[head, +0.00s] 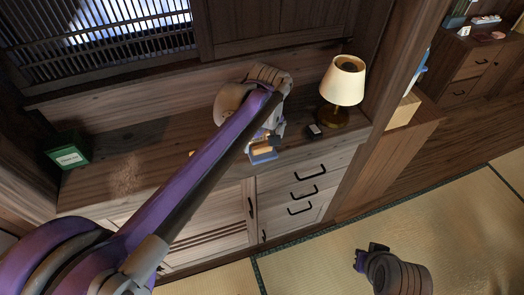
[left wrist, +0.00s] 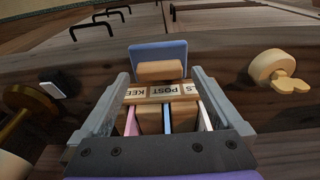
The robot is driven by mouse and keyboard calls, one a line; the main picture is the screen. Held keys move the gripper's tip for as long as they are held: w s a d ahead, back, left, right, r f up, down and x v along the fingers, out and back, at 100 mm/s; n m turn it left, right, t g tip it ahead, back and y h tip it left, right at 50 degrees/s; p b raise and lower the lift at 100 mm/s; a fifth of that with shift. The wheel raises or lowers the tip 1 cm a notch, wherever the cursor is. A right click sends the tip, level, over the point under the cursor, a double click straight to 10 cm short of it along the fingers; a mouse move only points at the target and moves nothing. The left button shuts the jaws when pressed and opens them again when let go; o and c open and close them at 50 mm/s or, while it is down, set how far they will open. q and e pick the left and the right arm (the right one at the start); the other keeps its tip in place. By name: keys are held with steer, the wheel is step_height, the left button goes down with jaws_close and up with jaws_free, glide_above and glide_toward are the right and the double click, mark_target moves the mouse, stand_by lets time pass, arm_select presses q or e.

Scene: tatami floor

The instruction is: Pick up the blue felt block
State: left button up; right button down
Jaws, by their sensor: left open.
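A blue block (left wrist: 150,48) with a flat face lies just beyond my left fingertips in the left wrist view; in the head view its blue edge (head: 264,156) shows at the cabinet's front edge. A small wooden piece (left wrist: 160,70) sits against its near side. My left gripper (left wrist: 160,80) is open, with its fingers to either side of a wooden rack (left wrist: 150,92) lettered "KEE", "POST" and "S". In the head view the left gripper (head: 268,138) is over the cabinet top and partly covers these things. My right gripper (head: 364,258) is low over the tatami, its jaws unclear.
A lamp (head: 343,82) stands right of my left gripper, with a small dark-and-white object (head: 315,130) near its base. A yellow wooden object (left wrist: 275,70) lies right in the wrist view.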

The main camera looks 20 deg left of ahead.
mark_target(263, 146)
arm_select(q)
steer(key=shift+f, duration=0.5)
steer(key=shift+c, duration=0.2)
steer(key=c, duration=1.3)
steer(key=shift+o, duration=0.2)
steer(key=shift+r, duration=0.15)
step_height(263, 146, up, 10)
steer(key=shift+p, duration=0.35)
